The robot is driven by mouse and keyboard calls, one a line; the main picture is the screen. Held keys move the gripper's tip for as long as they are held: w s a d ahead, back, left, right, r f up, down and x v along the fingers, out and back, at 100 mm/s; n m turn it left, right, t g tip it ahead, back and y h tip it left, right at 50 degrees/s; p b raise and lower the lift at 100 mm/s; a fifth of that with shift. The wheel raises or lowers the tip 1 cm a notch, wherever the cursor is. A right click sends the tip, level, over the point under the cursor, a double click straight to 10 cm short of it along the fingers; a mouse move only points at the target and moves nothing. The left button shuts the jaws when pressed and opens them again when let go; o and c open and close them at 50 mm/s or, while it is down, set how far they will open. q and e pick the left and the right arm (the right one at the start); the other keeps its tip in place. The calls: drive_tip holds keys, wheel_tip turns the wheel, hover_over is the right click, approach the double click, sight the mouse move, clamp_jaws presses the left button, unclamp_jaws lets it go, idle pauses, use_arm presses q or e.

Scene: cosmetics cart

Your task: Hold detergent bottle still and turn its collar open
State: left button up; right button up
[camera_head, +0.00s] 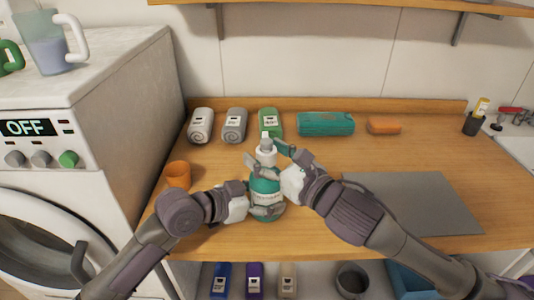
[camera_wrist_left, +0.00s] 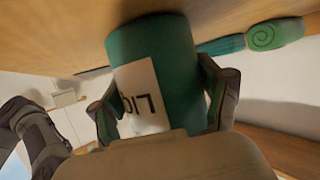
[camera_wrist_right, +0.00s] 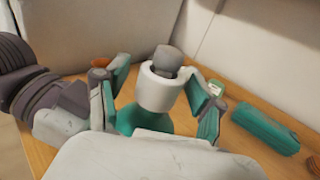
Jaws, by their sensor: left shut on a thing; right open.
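The detergent bottle (camera_head: 266,188) is a teal bottle standing upright on the wooden counter, with a white collar (camera_head: 266,156) and a grey nozzle on top. My left gripper (camera_head: 264,208) is shut on the bottle's body, low down. In the left wrist view its fingers sit on both sides of the teal body (camera_wrist_left: 175,60) and its white label. My right gripper (camera_head: 268,152) is open at collar height.
Rolled towels (camera_head: 235,126) and a teal roll (camera_head: 326,124) lie along the back of the counter (camera_head: 400,150). An orange cup (camera_head: 177,175) stands left of the bottle. A grey mat (camera_head: 415,203) lies to the right. A washing machine (camera_head: 85,110) borders the left.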

drive_tip(key=shift+c, duration=0.2)
use_arm(q)
drive_tip(key=shift+r, duration=0.1)
use_arm(e)
clamp_jaws()
